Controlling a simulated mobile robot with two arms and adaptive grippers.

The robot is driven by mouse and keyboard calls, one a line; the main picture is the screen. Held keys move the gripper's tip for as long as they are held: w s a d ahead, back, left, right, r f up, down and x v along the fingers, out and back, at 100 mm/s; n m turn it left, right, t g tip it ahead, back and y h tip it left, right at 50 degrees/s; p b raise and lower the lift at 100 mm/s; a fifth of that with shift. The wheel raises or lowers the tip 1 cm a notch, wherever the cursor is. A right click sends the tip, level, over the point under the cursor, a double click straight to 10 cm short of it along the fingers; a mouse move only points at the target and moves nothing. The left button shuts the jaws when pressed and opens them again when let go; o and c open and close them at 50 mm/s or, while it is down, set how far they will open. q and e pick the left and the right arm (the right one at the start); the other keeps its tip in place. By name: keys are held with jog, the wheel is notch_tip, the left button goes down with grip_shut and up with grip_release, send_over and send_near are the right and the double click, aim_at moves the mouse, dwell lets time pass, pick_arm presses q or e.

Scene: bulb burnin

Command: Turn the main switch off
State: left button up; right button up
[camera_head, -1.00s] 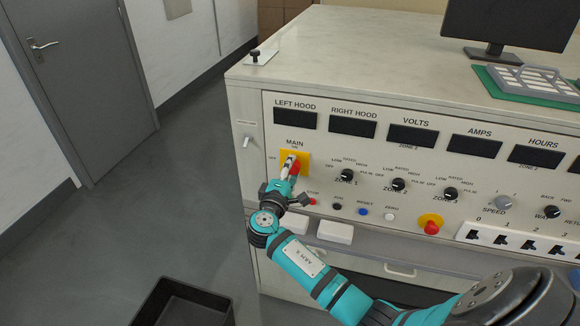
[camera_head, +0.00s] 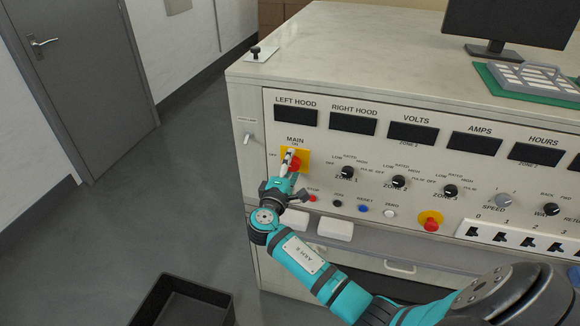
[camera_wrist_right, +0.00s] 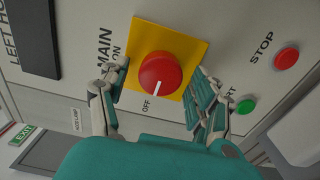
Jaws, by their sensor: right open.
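The main switch is a red knob (camera_wrist_right: 161,73) on a yellow plate (camera_wrist_right: 182,45), with ON and OFF printed on the panel around it. Its white mark points toward OFF in the right wrist view. In the head view the red knob (camera_head: 295,164) is partly hidden by my right gripper. My right gripper (camera_wrist_right: 160,95) is open, with one finger on each side of the knob and gaps to it. In the head view my right gripper (camera_head: 288,163) reaches up to the yellow plate (camera_head: 303,155) from below. My left gripper is not in view.
A red stop button (camera_wrist_right: 286,58) and a green button (camera_wrist_right: 246,106) sit close beside the right finger. Zone knobs (camera_head: 347,173) line the panel to the right. A red emergency button (camera_head: 431,224) is lower right. A black bin (camera_head: 170,290) stands on the floor.

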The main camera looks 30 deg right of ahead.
jog(key=shift+a, duration=0.1)
jog(key=v, duration=1.2)
jog(key=s+a+f+n+g+y, duration=0.1)
jog(key=s+f+y, duration=0.2)
jog(key=f, duration=0.8)
jog(key=s+a+f+n+g+y, duration=0.1)
jog(key=s+f+g+y, duration=0.15)
jog(key=f, duration=0.95)
jog(key=s+a+f+g+y, duration=0.1)
jog(key=s+f+y, duration=0.25)
jog(key=f, duration=0.75)
jog(key=s+a+f+m+g+y, duration=0.2)
jog(key=s+f+g+y, duration=0.1)
jog(key=s+f, duration=1.1)
jog(key=s+f+m+g+y, duration=0.1)
jog(key=s+f+m, duration=0.2)
jog(key=s, duration=0.8)
jog(key=s+f+m+g, duration=0.2)
jog(key=s+f, duration=0.1)
jog(key=s, duration=0.8)
jog(key=shift+s+d+f+m+y, duration=0.2)
jog(key=shift+s+f+m+y, duration=0.1)
jog(key=shift+f+m+y, duration=0.1)
